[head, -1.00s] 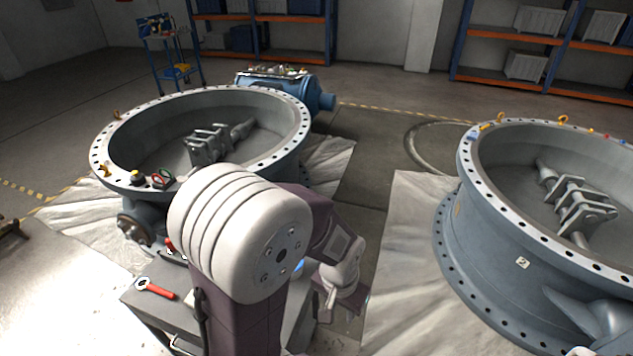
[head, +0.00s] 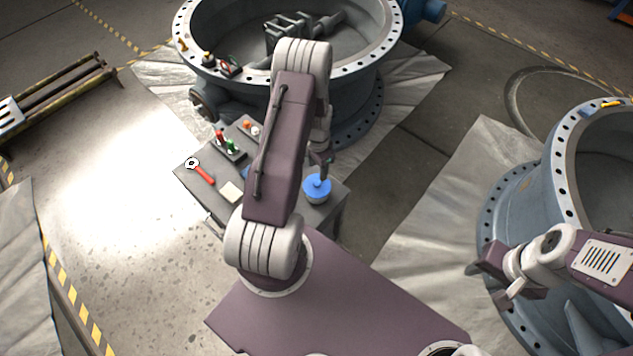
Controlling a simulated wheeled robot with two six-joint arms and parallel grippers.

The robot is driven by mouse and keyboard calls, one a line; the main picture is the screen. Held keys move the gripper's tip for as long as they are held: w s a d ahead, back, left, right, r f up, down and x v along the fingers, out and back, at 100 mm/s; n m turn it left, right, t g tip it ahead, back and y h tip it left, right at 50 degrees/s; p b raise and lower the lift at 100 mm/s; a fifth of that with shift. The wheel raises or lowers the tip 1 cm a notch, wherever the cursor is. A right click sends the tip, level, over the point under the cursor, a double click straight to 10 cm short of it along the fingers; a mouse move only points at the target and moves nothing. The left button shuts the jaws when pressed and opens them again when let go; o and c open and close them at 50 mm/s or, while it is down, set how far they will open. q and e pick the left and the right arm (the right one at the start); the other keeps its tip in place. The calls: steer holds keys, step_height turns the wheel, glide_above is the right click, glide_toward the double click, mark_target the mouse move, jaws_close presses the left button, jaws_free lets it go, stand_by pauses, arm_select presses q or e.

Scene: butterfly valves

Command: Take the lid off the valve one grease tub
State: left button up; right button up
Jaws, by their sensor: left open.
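The grease tub (head: 318,201) stands upright on the small grey bench just beyond my base. Its blue lid (head: 315,187) sits on top, with a small raised part in the middle. My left gripper (head: 321,164) is open just above and behind the lid, pointing down. It is small and partly hidden by my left arm, and I cannot tell whether it touches the lid. My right gripper (head: 493,276) is at the right, in front of the second valve and away from the bench. Whether its jaws are open is unclear.
The grey bench (head: 196,180) also holds a red-handled wrench (head: 202,173), a pale yellow block (head: 230,192) and a tray with red and green items (head: 229,149). Valve one (head: 376,75) stands behind the bench. Another valve (head: 553,180) stands at the right. My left arm hides the bench's middle.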

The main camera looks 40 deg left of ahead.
mark_target(317, 182)
arm_select(q)
step_height(317, 182, down, 4)
steer(key=shift+r+p, duration=0.2)
steer(key=shift+p, duration=0.1)
steer(key=shift+f, duration=0.3)
step_height(317, 182, down, 4)
steer(key=shift+f+p, duration=0.1)
steer(key=shift+p, duration=0.45)
steer(key=shift+a+f, duration=0.15)
steer(key=shift+f, duration=0.2)
steer(key=shift+r, duration=0.1)
jaws_close()
